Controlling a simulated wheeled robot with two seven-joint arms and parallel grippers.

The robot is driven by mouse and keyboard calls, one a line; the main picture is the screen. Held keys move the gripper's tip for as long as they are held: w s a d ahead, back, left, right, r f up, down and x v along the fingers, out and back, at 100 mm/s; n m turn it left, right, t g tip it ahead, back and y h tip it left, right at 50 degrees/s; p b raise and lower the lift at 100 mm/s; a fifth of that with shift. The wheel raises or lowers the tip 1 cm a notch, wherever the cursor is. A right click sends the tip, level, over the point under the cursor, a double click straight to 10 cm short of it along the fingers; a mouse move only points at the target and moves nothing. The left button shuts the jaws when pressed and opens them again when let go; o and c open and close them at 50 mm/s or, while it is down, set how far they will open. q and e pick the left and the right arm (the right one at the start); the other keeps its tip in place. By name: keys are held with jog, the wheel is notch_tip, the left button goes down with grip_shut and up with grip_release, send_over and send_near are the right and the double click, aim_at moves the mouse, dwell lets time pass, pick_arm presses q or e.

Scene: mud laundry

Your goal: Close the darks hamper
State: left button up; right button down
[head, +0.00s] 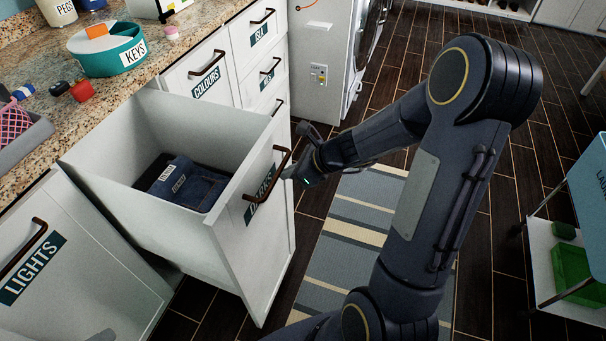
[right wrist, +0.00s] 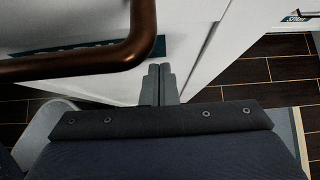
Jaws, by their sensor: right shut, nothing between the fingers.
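The darks hamper (head: 237,233) is a white pull-out bin standing open from under the counter. Folded dark clothes (head: 183,185) lie inside it. Its front panel has a dark bar handle (head: 268,178) and a label (head: 258,197) partly covered by the handle. My right gripper (head: 294,173) is at the outer side of the front panel, close to the handle. In the right wrist view its fingers (right wrist: 161,80) are shut and empty, beside the handle's end (right wrist: 140,45) and not around it. I cannot tell whether they touch the panel. My left gripper is not in view.
The lights hamper (head: 75,265) is shut at the left, and the colours drawer (head: 200,85) is shut behind. A granite counter (head: 75,110) holds a teal keys tin (head: 108,55). A striped rug (head: 350,235) lies on the floor. A trolley (head: 575,270) stands at the right.

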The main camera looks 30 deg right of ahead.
jog(key=shift+w+a, duration=0.15)
jog(key=shift+w, duration=0.05)
dwell(0.3)
